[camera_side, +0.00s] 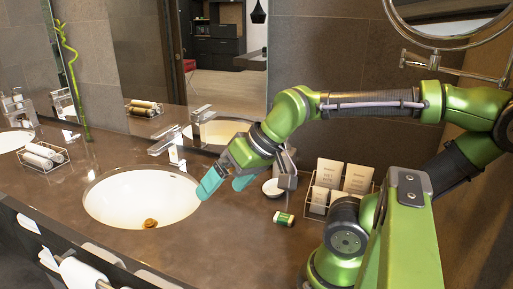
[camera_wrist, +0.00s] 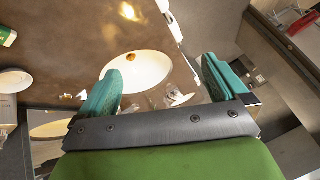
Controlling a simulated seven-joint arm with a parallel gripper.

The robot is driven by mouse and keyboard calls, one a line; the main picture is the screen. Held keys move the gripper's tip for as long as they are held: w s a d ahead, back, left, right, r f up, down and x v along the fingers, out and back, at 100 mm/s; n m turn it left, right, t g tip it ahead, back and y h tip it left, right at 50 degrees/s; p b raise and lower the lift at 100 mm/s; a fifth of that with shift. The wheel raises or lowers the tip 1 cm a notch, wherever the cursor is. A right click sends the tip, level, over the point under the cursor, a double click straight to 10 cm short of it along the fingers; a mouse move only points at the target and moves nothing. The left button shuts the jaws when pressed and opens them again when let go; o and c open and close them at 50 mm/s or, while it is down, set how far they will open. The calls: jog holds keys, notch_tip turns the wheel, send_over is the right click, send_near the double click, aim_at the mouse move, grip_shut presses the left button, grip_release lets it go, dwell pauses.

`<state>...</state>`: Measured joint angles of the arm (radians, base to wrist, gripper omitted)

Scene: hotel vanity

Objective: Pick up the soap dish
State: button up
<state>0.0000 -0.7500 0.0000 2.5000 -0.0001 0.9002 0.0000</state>
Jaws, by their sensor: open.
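The soap dish is most likely the small white round dish (camera_side: 272,188) on the brown counter, right of the sink and just right of my gripper in the side view. A white round dish also shows at the left edge of the wrist view (camera_wrist: 14,81). My gripper (camera_side: 226,184) is open and empty, with teal fingers above the counter by the sink's right rim. In the wrist view its fingers (camera_wrist: 160,82) are wide apart with the sink between them, and the dish lies outside them. My gripper partly hides the dish's surroundings in the side view.
A small green and white box (camera_side: 284,218) lies in front of the dish. A wire rack with cards (camera_side: 340,180) stands to its right. The white sink (camera_side: 140,198) and its tap (camera_side: 167,146) are at left. The counter front is mostly clear.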

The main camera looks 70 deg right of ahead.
notch_tip(320, 180, up, 17)
jog(key=m+g+h, duration=0.6)
jog(key=m+g, duration=0.2)
jog(key=m, duration=0.8)
send_over(276, 190)
jog(key=a, duration=0.4)
jog(key=f, duration=3.5)
jog(key=shift+w+d, duration=0.2)
jog(key=shift+w, duration=0.2)
jog(key=shift+x, duration=2.9)
jog(key=shift+s, duration=0.1)
jog(key=shift+c, duration=0.3)
